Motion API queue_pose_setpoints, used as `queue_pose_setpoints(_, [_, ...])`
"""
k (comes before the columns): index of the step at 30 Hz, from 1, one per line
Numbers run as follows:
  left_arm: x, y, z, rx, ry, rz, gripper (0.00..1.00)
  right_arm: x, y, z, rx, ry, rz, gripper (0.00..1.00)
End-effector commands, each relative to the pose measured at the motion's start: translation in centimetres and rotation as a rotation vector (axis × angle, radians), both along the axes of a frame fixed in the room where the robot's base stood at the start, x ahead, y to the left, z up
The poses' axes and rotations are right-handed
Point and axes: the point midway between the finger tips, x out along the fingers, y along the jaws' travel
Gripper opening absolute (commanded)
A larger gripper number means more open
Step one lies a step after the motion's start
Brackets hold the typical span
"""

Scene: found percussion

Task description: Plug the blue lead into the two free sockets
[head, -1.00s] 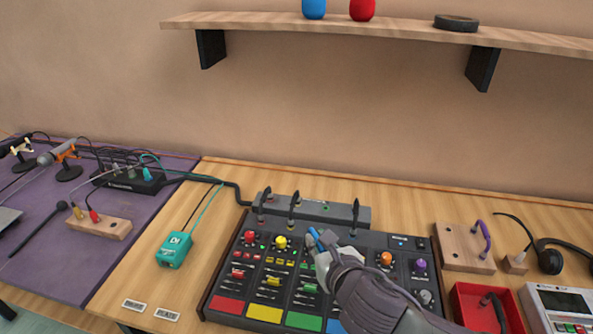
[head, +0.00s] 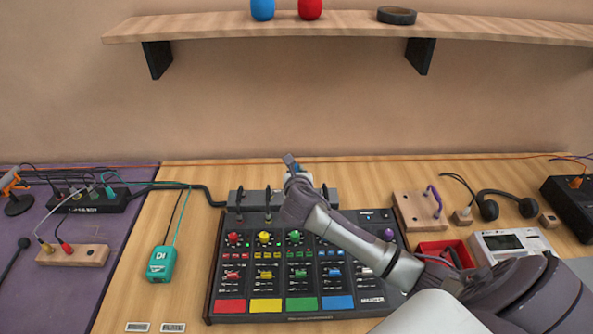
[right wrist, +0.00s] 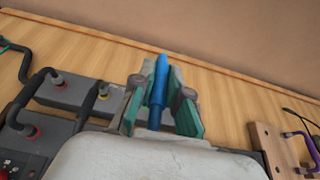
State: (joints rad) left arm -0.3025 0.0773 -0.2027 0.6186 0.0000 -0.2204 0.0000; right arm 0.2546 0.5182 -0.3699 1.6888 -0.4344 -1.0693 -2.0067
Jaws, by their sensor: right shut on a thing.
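My right gripper (head: 294,171) is raised over the back of the mixer, in front of the wall. In the right wrist view its teal finger pads are shut on the blue lead (right wrist: 160,78), a narrow blue piece that sticks out past the pads. The grey socket bar (head: 235,198) lies along the mixer's back edge, with black leads standing in its left part. It also shows in the right wrist view (right wrist: 78,93). My gripper and arm cover part of the bar's right side, so I cannot make out the free sockets. My left gripper is out of view.
The mixer (head: 212,290) with coloured knobs stands below my arm. A teal DI box (head: 161,264) is to its left. A wooden block with a purple lead (head: 410,212), a red tray (head: 425,247) and headphones (head: 489,208) are to its right. A shelf (head: 200,25) hangs above.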

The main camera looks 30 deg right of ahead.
Motion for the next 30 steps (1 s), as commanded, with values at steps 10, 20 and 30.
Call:
queue_pose_setpoints(10, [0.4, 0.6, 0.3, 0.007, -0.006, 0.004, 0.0, -0.1, 0.0, -1.3, -0.001, 0.003, 0.001, 0.0])
queue_pose_setpoints(20, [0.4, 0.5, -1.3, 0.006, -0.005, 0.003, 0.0, -0.1, 0.0, -4.5, -0.001, 0.003, 0.001, 0.0])
queue_pose_setpoints(30, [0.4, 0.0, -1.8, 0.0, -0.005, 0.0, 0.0, -0.1, 0.0, -5.7, -0.002, 0.002, 0.002, 0.0])
